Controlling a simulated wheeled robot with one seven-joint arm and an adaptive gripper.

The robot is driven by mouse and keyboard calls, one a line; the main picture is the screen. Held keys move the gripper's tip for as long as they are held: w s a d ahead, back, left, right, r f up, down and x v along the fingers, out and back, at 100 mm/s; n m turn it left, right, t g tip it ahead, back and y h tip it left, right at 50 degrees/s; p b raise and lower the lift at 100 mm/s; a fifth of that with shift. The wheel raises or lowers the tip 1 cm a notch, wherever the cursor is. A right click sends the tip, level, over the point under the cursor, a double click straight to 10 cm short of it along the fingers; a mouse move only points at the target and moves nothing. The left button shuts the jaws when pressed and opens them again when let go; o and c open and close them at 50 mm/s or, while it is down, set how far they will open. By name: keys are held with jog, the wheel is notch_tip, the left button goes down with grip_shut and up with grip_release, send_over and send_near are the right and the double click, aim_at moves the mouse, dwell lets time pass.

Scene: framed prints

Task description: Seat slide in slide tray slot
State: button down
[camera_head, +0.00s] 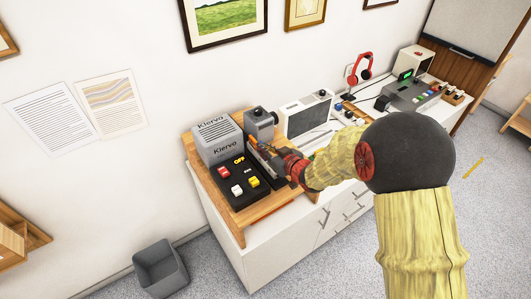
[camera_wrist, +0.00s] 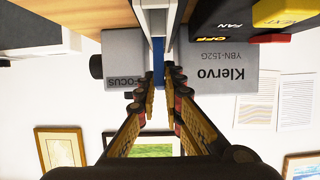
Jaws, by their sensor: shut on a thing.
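A grey slide projector (camera_head: 218,140) marked "Klervo" stands on the wooden board, with its black button panel (camera_head: 226,186) in front. In the wrist view its grey body (camera_wrist: 240,75) is at the right and its FOCUS block (camera_wrist: 120,62) at the left. My gripper (camera_head: 280,162) is beside the panel's right side. In the wrist view my gripper (camera_wrist: 165,82) is shut on a thin piece seen edge-on, apparently the slide (camera_wrist: 158,74), with a blue strip. It lines up with the gap between body and FOCUS block. The tray slot and the slide's seating cannot be made out.
The white cabinet (camera_head: 280,252) carries the wooden board (camera_head: 243,222). A grey bin (camera_head: 160,270) is on the floor at the left.

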jog(key=shift+s+d+f, duration=0.1)
jog(key=shift+s+f, duration=0.1)
jog(key=shift+f, duration=0.25)
jog(key=shift+s+f, duration=0.15)
jog(key=shift+f, duration=0.3)
jog(key=c, duration=2.3)
grip_release()
jog(key=shift+o, duration=1.1)
jog(key=shift+w, duration=0.15)
jog(key=shift+o, duration=0.8)
jog(key=shift+r, duration=0.25)
jog(key=shift+r, duration=0.1)
